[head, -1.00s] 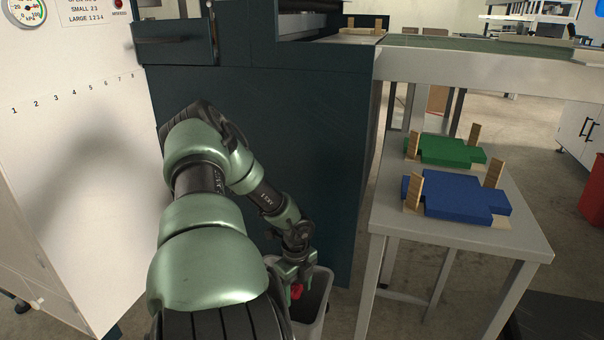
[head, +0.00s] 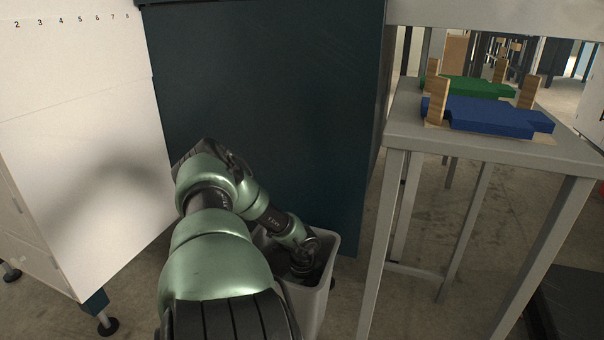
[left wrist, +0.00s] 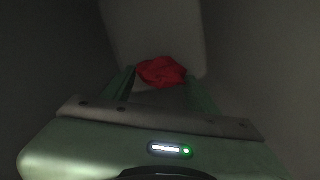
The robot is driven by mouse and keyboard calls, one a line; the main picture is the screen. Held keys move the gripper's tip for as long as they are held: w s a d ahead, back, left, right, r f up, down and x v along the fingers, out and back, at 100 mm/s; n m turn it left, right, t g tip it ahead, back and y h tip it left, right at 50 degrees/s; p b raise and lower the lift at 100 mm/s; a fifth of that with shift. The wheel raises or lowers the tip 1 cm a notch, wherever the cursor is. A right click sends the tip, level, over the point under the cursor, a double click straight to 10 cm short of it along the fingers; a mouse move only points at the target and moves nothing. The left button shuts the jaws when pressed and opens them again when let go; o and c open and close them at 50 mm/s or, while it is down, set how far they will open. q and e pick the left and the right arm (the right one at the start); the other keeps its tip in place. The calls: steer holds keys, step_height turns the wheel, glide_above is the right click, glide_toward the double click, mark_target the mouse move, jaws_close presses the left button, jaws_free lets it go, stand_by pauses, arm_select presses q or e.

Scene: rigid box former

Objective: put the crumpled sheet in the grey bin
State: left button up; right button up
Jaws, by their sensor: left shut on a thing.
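The grey bin (head: 309,309) stands on the floor against the dark blue-green machine housing. My left arm reaches down into its mouth, and its hand is below the rim, mostly hidden in the head view. In the left wrist view my left gripper (left wrist: 161,78) is shut on the red crumpled sheet (left wrist: 161,70), which shows between and beyond the fingertips. The bin's dim grey inner walls surround them. Whether the sheet touches the bin's bottom I cannot tell. My right gripper is not in view.
A grey table (head: 398,131) stands right of the bin, holding a blue blank (head: 487,115) and a green blank (head: 470,87) between wooden posts. The machine housing (head: 270,110) rises behind the bin. A white cabinet (head: 85,150) is at left.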

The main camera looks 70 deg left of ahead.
arm_select(q)
step_height(320, 180, down, 2)
steer(key=shift+f+b, duration=0.1)
steer(key=shift+b, duration=0.2)
step_height(320, 180, down, 5)
steer(key=b, duration=0.3)
steer(key=shift+r, duration=0.3)
steer(key=shift+f, duration=0.15)
steer(key=o, duration=1.4)
steer(key=shift+o, duration=0.2)
